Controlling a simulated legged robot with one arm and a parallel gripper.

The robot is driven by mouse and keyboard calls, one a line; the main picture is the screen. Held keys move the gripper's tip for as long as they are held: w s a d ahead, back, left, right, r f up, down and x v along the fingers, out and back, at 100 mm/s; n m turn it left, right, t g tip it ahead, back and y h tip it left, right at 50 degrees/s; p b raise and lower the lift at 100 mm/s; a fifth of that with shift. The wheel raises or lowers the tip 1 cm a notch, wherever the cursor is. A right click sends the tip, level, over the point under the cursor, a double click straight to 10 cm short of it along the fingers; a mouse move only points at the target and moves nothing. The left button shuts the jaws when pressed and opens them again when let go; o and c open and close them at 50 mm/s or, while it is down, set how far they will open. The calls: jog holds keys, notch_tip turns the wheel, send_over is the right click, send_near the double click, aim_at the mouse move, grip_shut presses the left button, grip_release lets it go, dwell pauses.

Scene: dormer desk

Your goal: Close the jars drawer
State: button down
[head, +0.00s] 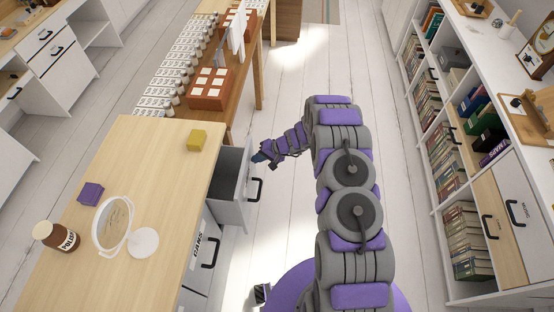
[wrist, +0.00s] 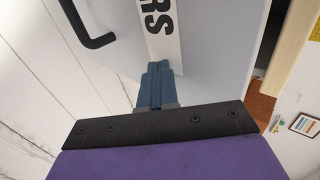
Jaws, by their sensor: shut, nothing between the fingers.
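A grey drawer (head: 232,180) stands open at the right side of the wooden-topped desk, its black handle (head: 258,188) facing right. In the wrist view, a pale drawer front (wrist: 215,45) fills the upper part, with a white label (wrist: 163,30) of which only "RS" shows and a black handle (wrist: 88,28) beside it. My gripper (head: 257,158) is at the far end of the open drawer's front. Its blue fingers (wrist: 156,78) are shut and empty, with tips at the label; I cannot tell whether they touch.
Below the open drawer is another labelled front with a black handle (head: 210,253). Bookshelves (head: 440,130) line the right. Floor between is clear.

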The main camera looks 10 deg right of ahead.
jog(key=w+a+b, duration=0.1)
jog(key=w+a, duration=0.3)
jog(key=a, duration=0.8)
jog(key=shift+r, duration=0.15)
